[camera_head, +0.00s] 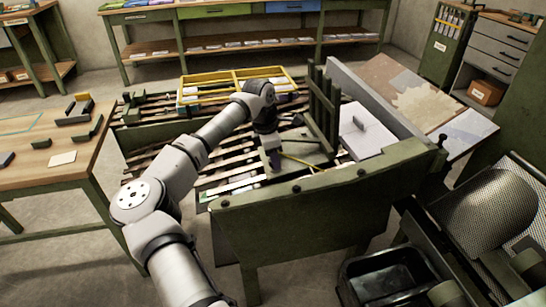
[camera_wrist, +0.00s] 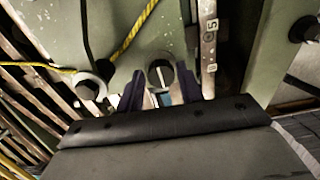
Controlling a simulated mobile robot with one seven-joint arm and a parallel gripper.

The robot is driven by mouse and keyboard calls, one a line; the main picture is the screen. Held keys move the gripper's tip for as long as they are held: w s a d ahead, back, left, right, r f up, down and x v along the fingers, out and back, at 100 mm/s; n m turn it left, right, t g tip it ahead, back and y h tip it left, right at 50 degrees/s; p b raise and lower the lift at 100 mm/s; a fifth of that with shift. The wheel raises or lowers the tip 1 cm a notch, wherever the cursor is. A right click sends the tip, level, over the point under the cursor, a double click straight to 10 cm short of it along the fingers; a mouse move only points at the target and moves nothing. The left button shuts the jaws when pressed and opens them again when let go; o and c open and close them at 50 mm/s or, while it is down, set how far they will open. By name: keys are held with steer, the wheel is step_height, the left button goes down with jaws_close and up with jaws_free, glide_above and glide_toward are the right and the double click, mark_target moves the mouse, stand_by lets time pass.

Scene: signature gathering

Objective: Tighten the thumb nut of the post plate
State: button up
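In the wrist view, a thumb nut (camera_wrist: 160,72), a round grey knob with a dark centre and a pale slot line, sits on a green plate (camera_wrist: 175,20). I take this for the post plate. My gripper (camera_wrist: 161,88) has its two dark fingers apart, one on each side of the nut's near side. Contact between fingers and nut cannot be made out. A second bolt head (camera_wrist: 88,88) with a dark centre stands to the left. In the head view, my gripper (camera_head: 274,160) points down over the green plate (camera_head: 300,147) on the slatted bench; the nut is hidden there.
A yellow cord (camera_wrist: 135,30) crosses the plate, left of the nut. A numbered scale strip (camera_wrist: 209,45) runs close on the right. In the head view, an upright green rack (camera_head: 322,105) and a green front panel (camera_head: 300,215) border the work spot. A yellow tray (camera_head: 238,75) lies behind.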

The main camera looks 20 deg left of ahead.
steer(key=shift+o, duration=1.3)
steer(key=shift+s, duration=0.1)
step_height(320, 180, up, 14)
steer(key=s+a, duration=0.1)
steer(key=a, duration=0.1)
steer(key=shift+s+f, duration=0.15)
steer(key=shift+f, duration=0.1)
